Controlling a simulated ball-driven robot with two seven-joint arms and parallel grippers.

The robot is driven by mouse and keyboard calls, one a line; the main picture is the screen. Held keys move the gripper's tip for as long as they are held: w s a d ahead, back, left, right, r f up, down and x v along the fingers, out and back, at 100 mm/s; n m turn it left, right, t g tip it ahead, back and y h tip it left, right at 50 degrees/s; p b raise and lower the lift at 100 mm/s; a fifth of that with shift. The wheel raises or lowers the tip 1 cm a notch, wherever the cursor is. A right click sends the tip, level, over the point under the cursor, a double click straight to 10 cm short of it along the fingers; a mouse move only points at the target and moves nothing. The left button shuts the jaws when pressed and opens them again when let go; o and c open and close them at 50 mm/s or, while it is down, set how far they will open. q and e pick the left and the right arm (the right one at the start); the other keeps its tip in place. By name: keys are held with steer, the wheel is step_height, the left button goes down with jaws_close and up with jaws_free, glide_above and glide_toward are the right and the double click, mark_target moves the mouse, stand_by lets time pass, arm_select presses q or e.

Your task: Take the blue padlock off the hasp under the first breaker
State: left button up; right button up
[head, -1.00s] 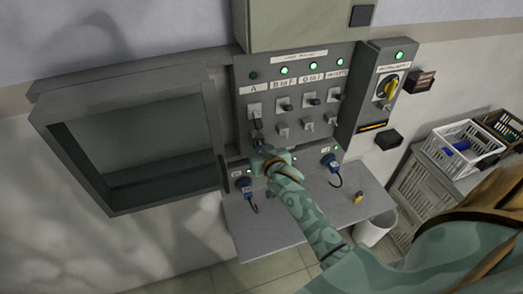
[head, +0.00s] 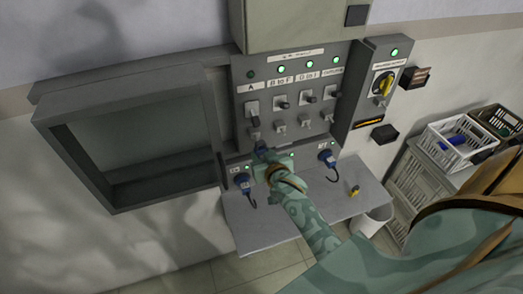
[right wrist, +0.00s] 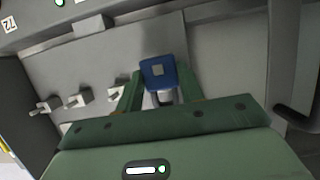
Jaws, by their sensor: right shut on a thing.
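The first breaker (head: 253,108), under label A, is at the left of the grey panel. Its hasp (head: 254,134) shows just below it. My right gripper (head: 262,155) is below that hasp, shut on the blue padlock (head: 261,146). The right wrist view shows the padlock (right wrist: 158,72) between the two green fingers of my gripper (right wrist: 158,92). Part of the grey shackle shows below the padlock body there. I cannot tell whether the shackle is clear of the hasp. My left gripper is not in view.
Several other hasps sit to the right. Blue plugs (head: 242,181) and (head: 327,157) hang on the lower panel above a grey shelf (head: 265,232). A small yellow object (head: 354,190) lies on the shelf. An open cabinet door frame (head: 130,140) stands left. A white basket (head: 455,145) is far right.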

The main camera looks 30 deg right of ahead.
steer(key=shift+s+a+p, duration=0.25)
steer(key=shift+s+p, duration=0.3)
steer(key=shift+s, duration=0.6)
